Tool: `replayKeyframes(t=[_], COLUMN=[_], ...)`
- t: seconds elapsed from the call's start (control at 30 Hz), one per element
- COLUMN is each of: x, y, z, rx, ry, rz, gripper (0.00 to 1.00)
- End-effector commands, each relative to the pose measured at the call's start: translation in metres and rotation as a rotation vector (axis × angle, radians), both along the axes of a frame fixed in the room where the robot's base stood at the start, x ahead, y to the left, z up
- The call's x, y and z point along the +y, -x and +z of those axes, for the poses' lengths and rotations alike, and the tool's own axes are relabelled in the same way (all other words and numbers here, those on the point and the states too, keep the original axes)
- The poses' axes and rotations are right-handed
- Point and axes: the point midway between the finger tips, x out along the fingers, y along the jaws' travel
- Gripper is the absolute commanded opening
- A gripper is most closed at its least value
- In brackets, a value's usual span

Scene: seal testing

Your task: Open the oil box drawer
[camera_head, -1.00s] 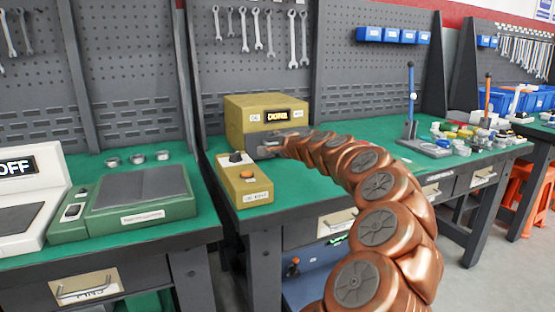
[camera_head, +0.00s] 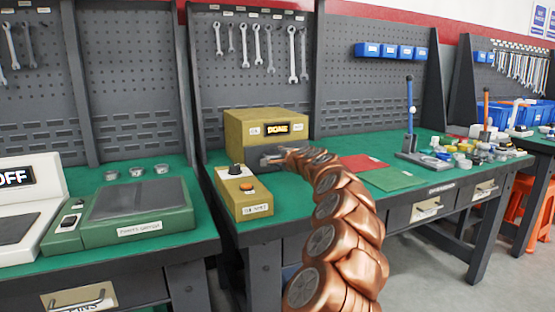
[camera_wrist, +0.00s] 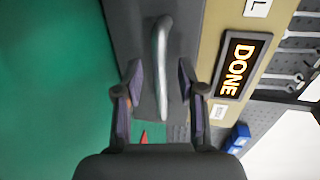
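The oil box (camera_head: 266,124) is a yellow-tan box with a lit display reading DONE, on the green bench below the pegboard. Its grey drawer front (camera_wrist: 195,30) with a curved metal handle (camera_wrist: 161,50) shows close up in the wrist view. My gripper (camera_wrist: 161,88) has its two dark fingers on either side of the handle, with gaps to it on both sides. In the head view my gripper (camera_head: 278,157) is at the front of the box, and my arm partly hides it. The drawer appears closed against the box.
A yellow control box (camera_head: 242,190) with a black knob and orange button stands in front of the oil box. Red (camera_head: 362,163) and green (camera_head: 388,179) sheets lie to the right. A green scale (camera_head: 140,208) is at left.

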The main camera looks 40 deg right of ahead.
Motion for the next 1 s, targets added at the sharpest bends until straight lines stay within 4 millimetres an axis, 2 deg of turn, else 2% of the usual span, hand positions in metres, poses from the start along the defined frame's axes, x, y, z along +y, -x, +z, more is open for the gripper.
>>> replayKeyframes(t=[0.3,0.63,1.0], x=[-0.0042,-0.0039,-0.004], y=[-0.0123,-0.0134,-0.0134], z=[-0.0018,-0.0021,-0.0026], rx=[-0.001,-0.002,-0.001], ry=[0.003,0.002,0.001], rz=[-0.002,0.0,0.0], gripper=[0.39,0.39,0.02])
